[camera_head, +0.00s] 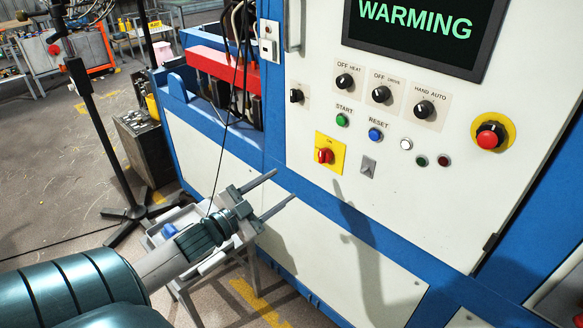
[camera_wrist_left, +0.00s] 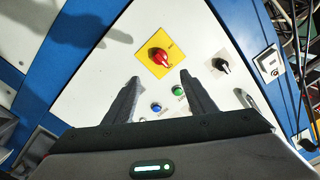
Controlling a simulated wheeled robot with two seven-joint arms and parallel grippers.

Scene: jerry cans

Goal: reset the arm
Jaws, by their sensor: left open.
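My left gripper (camera_head: 283,192) reaches in from the lower left in the head view. Its two fingers are apart and nothing is between them. It is in front of the lower white panel, below and left of the controls, and touches none of them. In the left wrist view the open fingers (camera_wrist_left: 157,93) point towards the panel. The control panel (camera_head: 450,170) carries a blue RESET button (camera_head: 375,135), a green START button (camera_head: 342,120) and a red rotary switch on a yellow plate (camera_head: 325,156). The red switch also shows in the wrist view (camera_wrist_left: 158,56). My right gripper is not in view.
A screen (camera_head: 418,30) reads WARMING. A red emergency button (camera_head: 488,138) sits at the panel's right. Several black knobs, including HAND AUTO (camera_head: 424,109), sit above the buttons. A small grey stand (camera_head: 187,282) is behind my arm. A black pole (camera_head: 95,110) stands left.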

